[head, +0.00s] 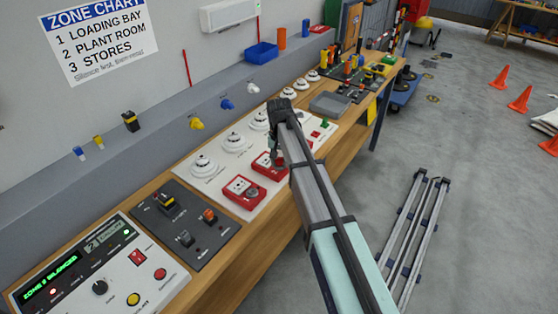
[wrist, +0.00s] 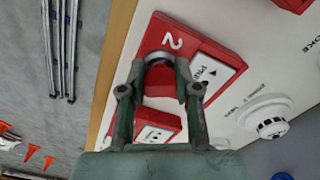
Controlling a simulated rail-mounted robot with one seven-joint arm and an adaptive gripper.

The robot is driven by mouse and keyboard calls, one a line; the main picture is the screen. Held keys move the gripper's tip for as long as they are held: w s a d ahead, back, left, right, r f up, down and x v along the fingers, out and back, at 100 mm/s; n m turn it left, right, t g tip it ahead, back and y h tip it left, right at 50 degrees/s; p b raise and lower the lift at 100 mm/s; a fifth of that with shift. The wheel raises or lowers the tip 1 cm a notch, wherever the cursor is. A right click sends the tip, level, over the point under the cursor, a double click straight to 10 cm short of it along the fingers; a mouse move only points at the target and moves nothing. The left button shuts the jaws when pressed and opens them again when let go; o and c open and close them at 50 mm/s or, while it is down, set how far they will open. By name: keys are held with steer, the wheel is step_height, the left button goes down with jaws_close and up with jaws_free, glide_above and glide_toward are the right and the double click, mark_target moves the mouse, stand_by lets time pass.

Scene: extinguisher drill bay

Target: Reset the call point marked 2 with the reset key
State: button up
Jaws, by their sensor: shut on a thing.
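The call point marked 2 (wrist: 208,55) is a red box with a white front plate. In the head view it is the middle red box (head: 264,172) on the white board, partly behind my arm. My gripper (wrist: 160,84) is over the key side of this box, beside the white 2. It is shut on a small grey rounded piece, seemingly the reset key (wrist: 159,60), right at the red face. The fingers hide most of it, so I cannot tell how deep it sits or how it is turned. My gripper also shows in the head view (head: 275,160).
Another red call point (head: 240,191) is close on the left. White round detectors (head: 204,165) line the board behind. An alarm panel (head: 100,268) with green lit text and a grey switch board (head: 185,222) stand at the near left. The floor right of the bench holds a folded tripod (head: 412,235).

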steer(key=shift+n, duration=0.5)
